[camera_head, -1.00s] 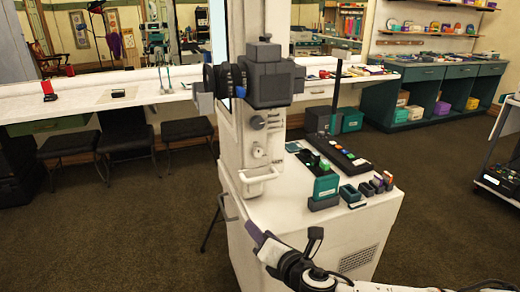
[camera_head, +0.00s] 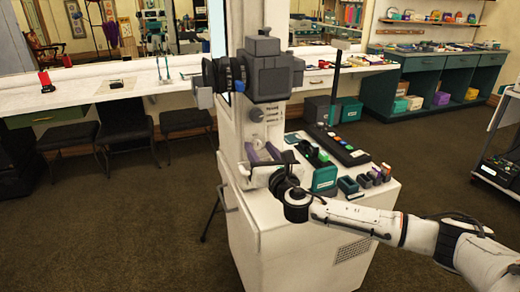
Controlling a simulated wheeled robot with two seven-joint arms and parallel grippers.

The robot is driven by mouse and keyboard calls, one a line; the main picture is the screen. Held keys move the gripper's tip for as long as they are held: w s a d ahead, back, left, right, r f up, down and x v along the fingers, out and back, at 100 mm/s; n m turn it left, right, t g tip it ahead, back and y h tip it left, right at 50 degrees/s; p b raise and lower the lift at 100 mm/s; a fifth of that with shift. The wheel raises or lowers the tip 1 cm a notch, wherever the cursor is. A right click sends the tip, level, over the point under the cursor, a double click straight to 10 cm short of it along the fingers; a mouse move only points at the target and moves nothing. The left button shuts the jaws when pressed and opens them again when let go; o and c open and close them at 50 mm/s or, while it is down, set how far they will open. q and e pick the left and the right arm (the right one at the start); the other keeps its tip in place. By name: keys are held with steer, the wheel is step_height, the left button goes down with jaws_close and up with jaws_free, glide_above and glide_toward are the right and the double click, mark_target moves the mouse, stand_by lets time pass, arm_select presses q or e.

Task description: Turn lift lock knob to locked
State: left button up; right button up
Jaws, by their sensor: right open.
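The white column (camera_head: 231,128) of the camera stand carries a small dark knob (camera_head: 257,115) on its front. A lower round pale knob on the column is mostly hidden by my right gripper; I cannot tell which one is the lift lock knob or how it is turned. My right gripper (camera_head: 262,151) is open, its purple-tinted fingers raised in front of the lower knob area, one on each side. I cannot tell whether they touch the knob. My left gripper is not in view.
A dark camera head (camera_head: 268,75) sits above the knobs. The white cabinet top (camera_head: 372,197) holds a black control panel (camera_head: 340,149), a teal box (camera_head: 324,178) and several small blocks close to my right wrist. Open carpet lies to the left.

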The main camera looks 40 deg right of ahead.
steer(key=shift+w, duration=0.2)
steer(key=shift+c, duration=0.3)
steer(key=c, duration=1)
